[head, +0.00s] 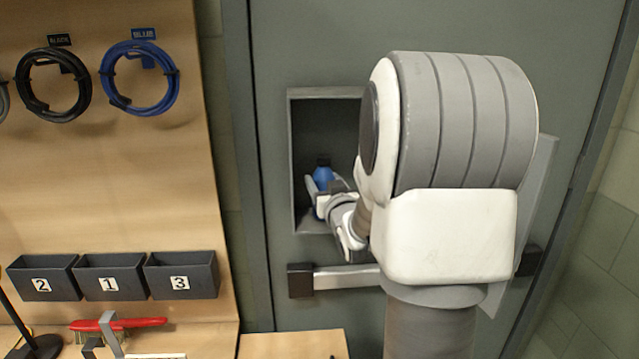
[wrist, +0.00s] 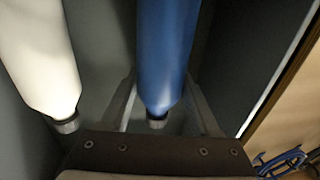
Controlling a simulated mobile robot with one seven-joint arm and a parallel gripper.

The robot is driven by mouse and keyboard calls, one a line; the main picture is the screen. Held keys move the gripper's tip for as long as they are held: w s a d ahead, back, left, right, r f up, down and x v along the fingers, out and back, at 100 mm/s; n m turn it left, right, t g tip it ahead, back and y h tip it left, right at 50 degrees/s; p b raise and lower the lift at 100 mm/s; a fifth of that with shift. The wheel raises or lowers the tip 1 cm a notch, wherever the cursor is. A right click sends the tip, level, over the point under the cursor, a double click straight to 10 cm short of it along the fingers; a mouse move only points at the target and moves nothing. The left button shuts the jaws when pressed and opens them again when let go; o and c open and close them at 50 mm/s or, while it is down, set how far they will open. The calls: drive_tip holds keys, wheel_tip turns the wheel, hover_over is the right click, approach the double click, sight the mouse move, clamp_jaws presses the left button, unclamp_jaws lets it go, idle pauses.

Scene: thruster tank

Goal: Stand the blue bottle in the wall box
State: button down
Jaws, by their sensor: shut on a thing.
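The grey wall box (head: 291,150) is set in the grey-green panel, with its right part hidden by my arm in the head view. The blue bottle (head: 322,177) is inside the box opening, looking upright with its dark cap up. My gripper (head: 322,197) reaches into the box from the right and is shut on the bottle. In the wrist view the blue bottle (wrist: 167,50) sits between the two fingers of my gripper (wrist: 165,98). Its base is hard to make out, so I cannot tell whether it touches the box floor.
A white bottle (wrist: 38,55) stands close to the left of the blue one in the wrist view. A bar handle (head: 345,278) crosses below the box. To the left are numbered bins (head: 110,277), black (head: 53,82) and blue (head: 139,78) cable coils, and a red-handled tool (head: 118,324).

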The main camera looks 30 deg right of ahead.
drive_tip(key=shift+s+r, duration=0.1)
drive_tip(key=shift+f, duration=0.2)
drive_tip(key=shift+c, duration=0.6)
unclamp_jaws()
drive_tip(key=shift+r, duration=0.2)
